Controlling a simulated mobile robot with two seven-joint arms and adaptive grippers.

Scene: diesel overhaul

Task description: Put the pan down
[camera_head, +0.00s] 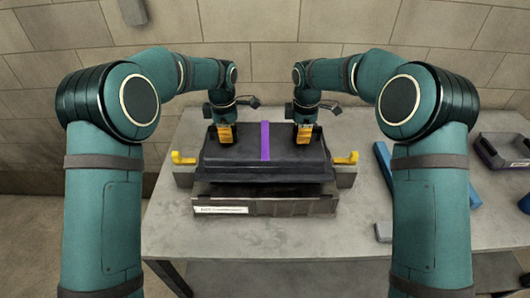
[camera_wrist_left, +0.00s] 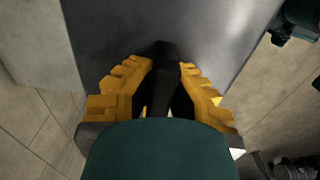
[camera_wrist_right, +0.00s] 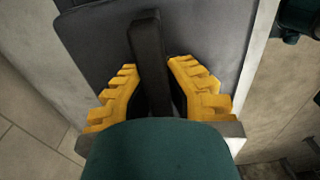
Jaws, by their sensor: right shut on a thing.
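The pan (camera_head: 290,172) is a wide dark grey tray-like part with a purple stripe across its middle. It lies level at the dark labelled holder (camera_head: 275,208) on the table; whether it bears fully on it is hidden. My left gripper (camera_head: 224,143) is at the pan's left part, its yellow fingers on both sides of a black bar (camera_wrist_left: 163,60); whether they press on it is unclear. My right gripper (camera_head: 304,143) is shut on a similar black bar (camera_wrist_right: 147,45) at the pan's right part. The pan's surface also shows in the right wrist view (camera_wrist_right: 205,35).
Yellow brackets (camera_head: 183,158) and (camera_head: 346,158) stand on grey blocks at both sides of the pan. On the right of the table (camera_head: 400,232) lie a blue bar (camera_head: 383,160) and a dark bin (camera_head: 503,150). A tiled wall stands behind.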

